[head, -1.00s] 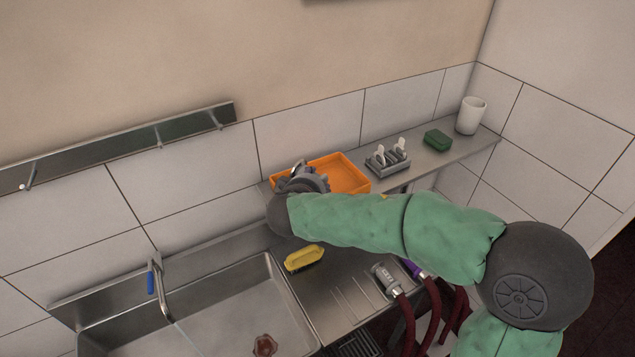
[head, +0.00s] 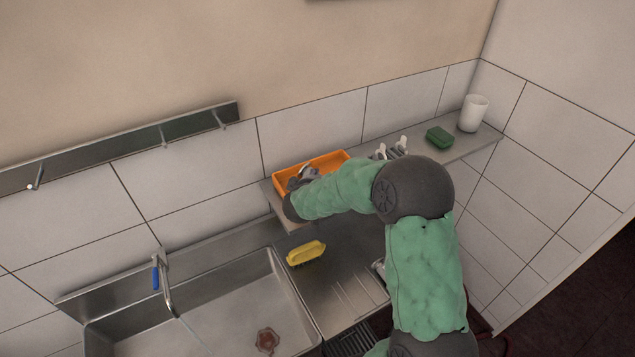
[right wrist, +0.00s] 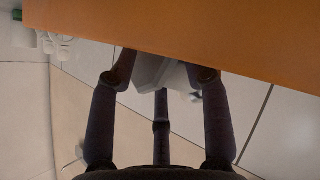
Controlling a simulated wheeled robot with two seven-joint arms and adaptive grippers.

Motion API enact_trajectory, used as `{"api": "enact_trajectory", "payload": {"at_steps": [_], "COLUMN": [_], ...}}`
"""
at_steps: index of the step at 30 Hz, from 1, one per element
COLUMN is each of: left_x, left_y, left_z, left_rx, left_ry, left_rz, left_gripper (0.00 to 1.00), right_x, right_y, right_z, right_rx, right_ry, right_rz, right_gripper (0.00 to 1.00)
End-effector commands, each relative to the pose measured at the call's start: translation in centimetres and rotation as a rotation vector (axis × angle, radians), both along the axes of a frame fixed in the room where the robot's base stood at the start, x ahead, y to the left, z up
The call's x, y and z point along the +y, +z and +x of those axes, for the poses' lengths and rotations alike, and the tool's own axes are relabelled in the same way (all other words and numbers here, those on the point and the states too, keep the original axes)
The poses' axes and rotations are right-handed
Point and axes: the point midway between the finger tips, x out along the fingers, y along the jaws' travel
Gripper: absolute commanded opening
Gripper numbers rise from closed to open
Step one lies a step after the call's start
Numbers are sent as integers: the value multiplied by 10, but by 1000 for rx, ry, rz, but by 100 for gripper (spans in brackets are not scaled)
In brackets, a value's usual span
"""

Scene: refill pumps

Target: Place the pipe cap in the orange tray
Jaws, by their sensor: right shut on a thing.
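The orange tray (head: 322,161) stands on the wall shelf, and my right arm hides its front right part. My right gripper (head: 303,178) is at the tray's left part in the head view. In the right wrist view my gripper (right wrist: 162,76) is shut on a pale grey piece, likely the pipe cap (right wrist: 152,69). The piece sits between the fingers, close to the tray's orange surface (right wrist: 215,35). I cannot tell whether it touches the tray. The pipe cap cannot be made out in the head view. My left gripper is not in view.
A grey holder with white pieces (head: 392,150), a green sponge (head: 439,137) and a white cup (head: 473,113) stand farther right on the shelf. A yellow brush (head: 306,252) lies on the steel counter (head: 345,285) beside the sink (head: 215,315).

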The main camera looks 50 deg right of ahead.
Motion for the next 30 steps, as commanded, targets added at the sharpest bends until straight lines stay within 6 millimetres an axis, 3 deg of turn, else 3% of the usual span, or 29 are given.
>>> {"api": "enact_trajectory", "payload": {"at_steps": [17,18,20,30], "left_x": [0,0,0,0], "left_y": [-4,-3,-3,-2], "left_z": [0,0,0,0], "left_rx": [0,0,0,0], "left_ry": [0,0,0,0], "left_rz": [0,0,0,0], "left_gripper": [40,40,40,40], "right_x": [-1,0,0,0], "right_y": [-10,-10,-10,-9], "right_z": [1,0,0,0], "right_rx": [-5,-3,-3,-3], "right_ry": [-1,-1,-1,-1], "right_rz": [-3,-2,-2,-2], "right_gripper": [6,53,70,72]}}
